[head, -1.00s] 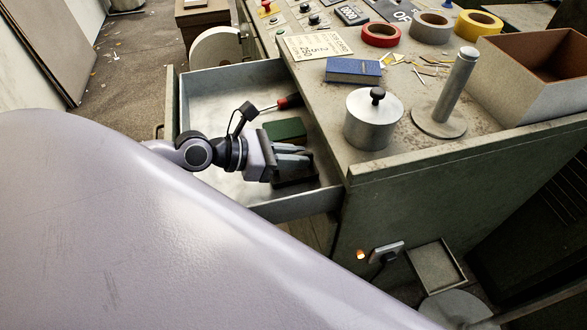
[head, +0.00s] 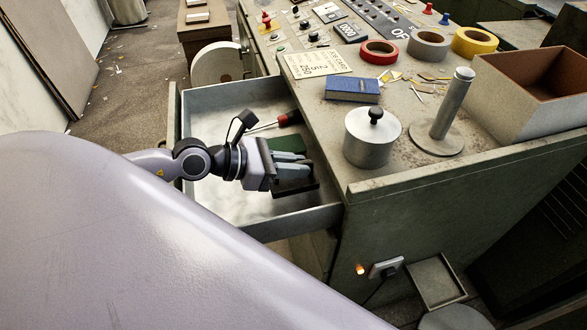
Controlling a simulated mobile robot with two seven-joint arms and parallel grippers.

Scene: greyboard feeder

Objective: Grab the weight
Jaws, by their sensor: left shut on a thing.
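A round metal weight (head: 370,143) with a black knob stands upright on the worktop, right of the open drawer. My left gripper (head: 304,170) is inside the drawer (head: 205,108), apart from that knobbed weight. Its fingers are closed on a dark block (head: 297,190), mostly hidden by the fingers. I cannot tell exactly what that block is. A green box (head: 290,143) lies in the drawer just beyond the fingers. My right gripper is not in view.
A red-handled screwdriver (head: 289,118) lies in the drawer. On the worktop are a blue box (head: 352,90), a metal post on a round base (head: 436,138), tape rolls (head: 428,44) and an open box (head: 490,100). The drawer's left part is mostly bare.

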